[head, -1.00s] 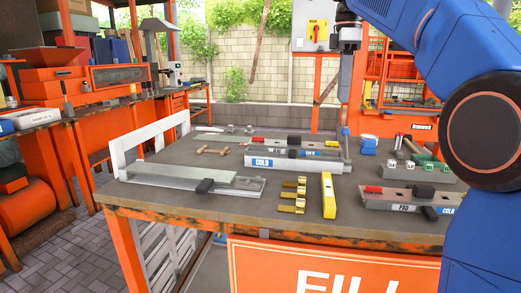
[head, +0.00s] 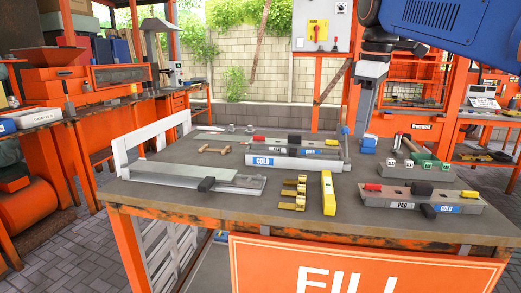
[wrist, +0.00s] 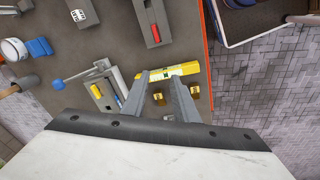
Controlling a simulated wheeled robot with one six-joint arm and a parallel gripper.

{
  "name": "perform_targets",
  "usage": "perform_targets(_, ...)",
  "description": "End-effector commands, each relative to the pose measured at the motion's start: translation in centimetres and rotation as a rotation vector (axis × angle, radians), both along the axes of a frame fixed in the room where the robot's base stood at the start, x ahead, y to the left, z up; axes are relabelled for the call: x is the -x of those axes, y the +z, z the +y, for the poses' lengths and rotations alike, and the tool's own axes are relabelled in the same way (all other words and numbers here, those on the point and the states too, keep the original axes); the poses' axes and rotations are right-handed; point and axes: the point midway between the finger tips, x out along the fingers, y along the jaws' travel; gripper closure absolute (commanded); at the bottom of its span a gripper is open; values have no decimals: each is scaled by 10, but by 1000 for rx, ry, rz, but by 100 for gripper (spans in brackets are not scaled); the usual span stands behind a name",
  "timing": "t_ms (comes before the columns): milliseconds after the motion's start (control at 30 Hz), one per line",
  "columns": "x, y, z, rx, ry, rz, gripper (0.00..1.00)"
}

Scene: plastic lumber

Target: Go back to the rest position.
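My gripper (head: 362,128) hangs pointing down at the upper right of the head view, above the back right of the workbench (head: 230,204). In the wrist view, the two grey fingers (wrist: 163,76) stand apart with nothing held between them. The yellow bar (wrist: 175,71) shows well below the fingers, lying on the bench; it also shows in the head view (head: 328,193). My blue arm crosses the top right corner of the head view.
The bench holds a grey mould marked COLD (head: 290,163), a mould marked PAD (head: 385,199), brass pieces (head: 292,195) and a long flat mould (head: 180,175) at left. A white frame (head: 150,147) stands at the left edge. An orange machine (head: 410,75) stands behind.

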Motion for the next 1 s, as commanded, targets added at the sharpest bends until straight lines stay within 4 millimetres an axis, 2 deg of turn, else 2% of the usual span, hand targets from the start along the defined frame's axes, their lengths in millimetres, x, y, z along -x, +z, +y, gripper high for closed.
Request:
perform_targets(33, 14, -11, -4, -6, -44, -12, 73)
perform_targets(367, 89, -97, -21, -63, -347, -103, 73)
perform_targets(667, 157, -192, -32, -134, -611, -179, 73)
perform_targets(800, 188, -240, -36, -171, -728, -211, 73)
perform_targets(1000, 223, -298, -40, -220, -863, -248, 73)
